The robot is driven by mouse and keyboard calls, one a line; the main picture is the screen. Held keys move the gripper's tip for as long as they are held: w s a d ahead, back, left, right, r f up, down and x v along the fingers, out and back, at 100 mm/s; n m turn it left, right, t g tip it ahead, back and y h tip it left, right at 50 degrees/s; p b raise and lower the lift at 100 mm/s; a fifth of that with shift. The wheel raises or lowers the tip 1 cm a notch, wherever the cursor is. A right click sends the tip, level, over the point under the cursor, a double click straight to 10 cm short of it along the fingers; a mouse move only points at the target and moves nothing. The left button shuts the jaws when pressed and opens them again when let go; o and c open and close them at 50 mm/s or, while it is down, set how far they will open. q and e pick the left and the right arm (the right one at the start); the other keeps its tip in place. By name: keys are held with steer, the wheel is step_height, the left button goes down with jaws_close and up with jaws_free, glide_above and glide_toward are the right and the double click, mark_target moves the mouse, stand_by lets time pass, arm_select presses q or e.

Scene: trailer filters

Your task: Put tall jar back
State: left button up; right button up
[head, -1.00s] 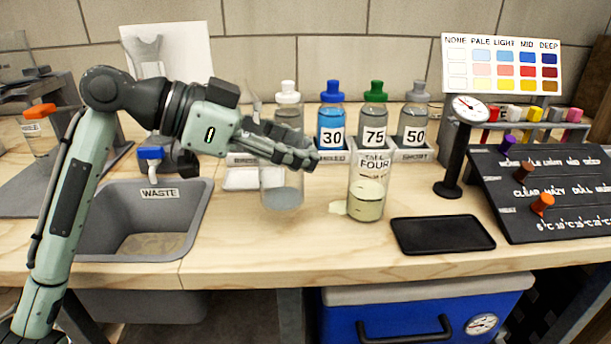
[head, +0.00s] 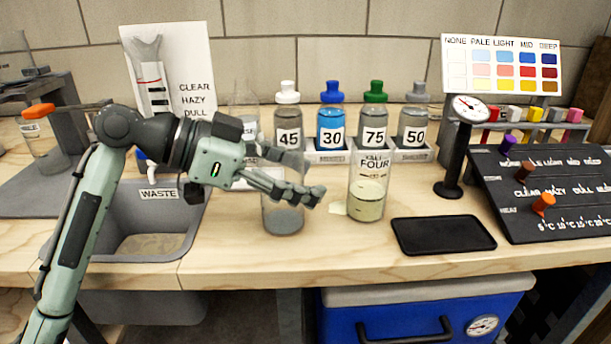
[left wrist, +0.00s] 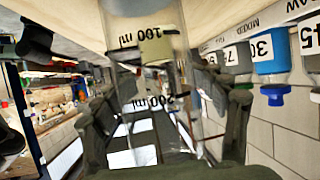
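A jar labelled FOUR (head: 367,200), with pale cream liquid in its lower part, stands upright on the bench in the head view. A clear jar (head: 283,218) with a little grey-blue liquid stands upright to its left. My left gripper (head: 298,193) has its fingers around the clear jar's upper half and is shut on it. I cannot tell whether its base touches the bench. In the left wrist view the clear jar (left wrist: 150,50), with 100 ml and 200 ml marks, sits between the fingers of the left gripper (left wrist: 168,115). My right gripper is not in view.
Capped bottles marked 45 (head: 289,137), 30 (head: 331,130), 75 (head: 375,130) and 50 (head: 412,130) stand behind. A grey WASTE basin (head: 195,215) lies left. A black tray (head: 443,234) and gauge stand (head: 453,160) are right. The front bench centre is clear.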

arm_select(q)
steer(key=shift+r, duration=0.1)
steer(key=shift+a+r, duration=0.15)
steer(key=v, duration=1.1)
steer(key=shift+s+a+r, duration=0.2)
steer(key=shift+a, duration=0.05)
steer(key=shift+s, duration=0.1)
